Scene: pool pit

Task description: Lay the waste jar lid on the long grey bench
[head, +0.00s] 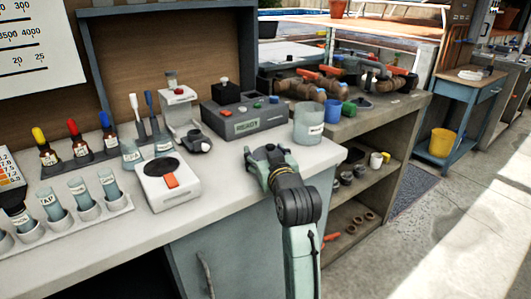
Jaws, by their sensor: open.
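A pale translucent jar (309,126) with a white label, which looks like the waste jar, stands upright near the right end of the light grey bench top (225,175). The label is too small to read surely. My gripper (262,153) is open, low over the bench's front right edge, left of and nearer than the jar, apart from it. Dark shapes between its fingers are too small to tell from the fingers themselves. I cannot make out the jar's lid surely; it may be hidden by my gripper.
A white scale (168,185) with an orange label stands left of my gripper, a grey control box (241,119) behind it. Sample vials (80,193) and dropper bottles (74,140) fill the left. A second bench (385,118) with pipe fittings adjoins at right.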

